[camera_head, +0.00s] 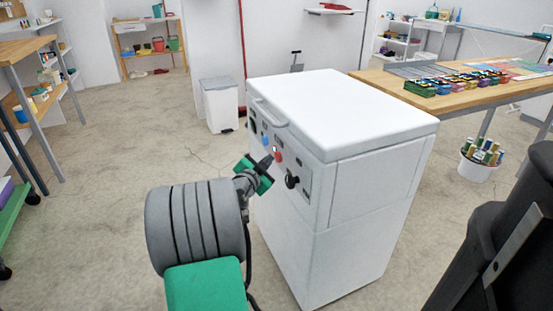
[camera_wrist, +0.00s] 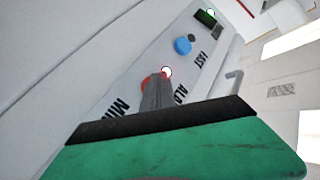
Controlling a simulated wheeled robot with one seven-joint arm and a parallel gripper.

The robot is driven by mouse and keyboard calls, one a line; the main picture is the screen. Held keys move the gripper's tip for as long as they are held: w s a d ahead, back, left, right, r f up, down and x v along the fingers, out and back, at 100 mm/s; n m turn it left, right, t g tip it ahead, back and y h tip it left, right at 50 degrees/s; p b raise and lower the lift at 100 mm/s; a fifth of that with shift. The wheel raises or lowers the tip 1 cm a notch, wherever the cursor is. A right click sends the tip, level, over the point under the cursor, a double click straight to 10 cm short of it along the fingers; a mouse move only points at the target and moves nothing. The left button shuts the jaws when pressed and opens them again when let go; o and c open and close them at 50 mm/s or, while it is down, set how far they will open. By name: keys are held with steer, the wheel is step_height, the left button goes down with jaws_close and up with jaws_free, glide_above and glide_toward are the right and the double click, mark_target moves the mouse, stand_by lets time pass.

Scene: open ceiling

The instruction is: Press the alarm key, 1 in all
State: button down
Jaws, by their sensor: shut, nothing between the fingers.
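A white machine (camera_head: 330,110) carries a slanted control panel on its left side. The red alarm key (camera_head: 279,156) sits mid-panel; in the wrist view the red key (camera_wrist: 147,83) is partly hidden behind my fingers, with the partly covered label "ALA" beside it. My gripper (camera_head: 268,160) is shut and empty, its tips at the red key. In the wrist view the shut fingertips (camera_wrist: 158,78) overlap the key; I cannot tell whether they touch or press it. A small bright white spot with a red rim (camera_wrist: 166,71) shows right at the tips.
A blue key (camera_wrist: 183,45) labelled "FAST" and a dark green display (camera_wrist: 205,18) lie farther along the panel. A black knob (camera_head: 291,181) is near the panel's right end. A handle bar (camera_head: 268,112) runs above the panel. A white bin (camera_head: 219,104) stands behind.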

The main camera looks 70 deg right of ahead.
steer(key=shift+s+d, duration=0.3)
stand_by(0.6)
steer(key=shift+w+a, duration=0.1)
steer(key=shift+w+a+b, duration=0.45)
steer(key=shift+a+b, duration=0.05)
steer(key=shift+b, duration=0.2)
steer(key=w+a+b, duration=0.3)
steer(key=shift+w+a, duration=0.3)
steer(key=shift+r, duration=0.1)
stand_by(0.7)
